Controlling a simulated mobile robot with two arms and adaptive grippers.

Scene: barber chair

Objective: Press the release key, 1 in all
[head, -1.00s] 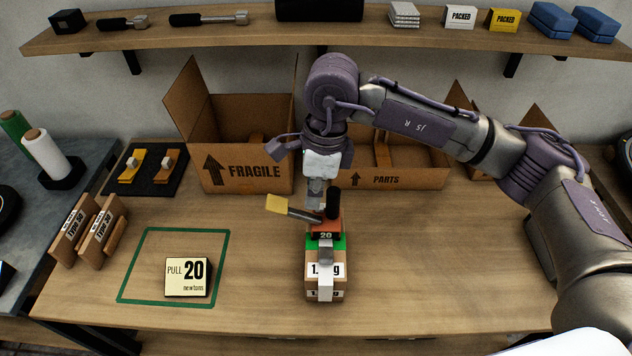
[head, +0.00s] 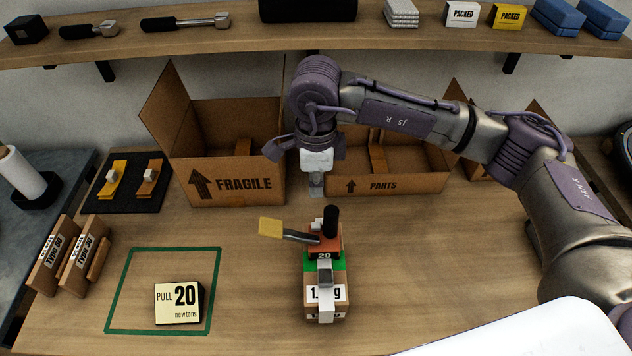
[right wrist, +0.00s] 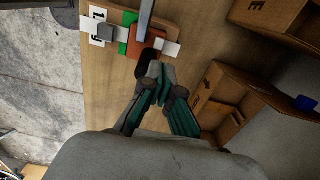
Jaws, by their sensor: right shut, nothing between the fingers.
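A tensioning tool (head: 324,243) with an orange-red body marked 20 sits on a small cardboard package (head: 313,311) with a white strap and a green band. The tool has an upright black handle (head: 330,221) and a grey lever with a yellow paddle end (head: 270,228) pointing left. I cannot tell for sure which part is the release key. My right gripper (head: 316,190) is shut and empty, behind and above the tool, apart from it. In the right wrist view its closed fingers (right wrist: 160,78) show close to the black handle in the picture. My left gripper is not in view.
A card reading PULL 20 newtons (head: 178,303) stands inside a green taped outline (head: 126,290). Open cardboard boxes, FRAGILE (head: 225,160) and PARTS (head: 400,184), stand behind. A black holder (head: 108,198) and Type 50 blocks (head: 58,260) are left. The table front right is clear.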

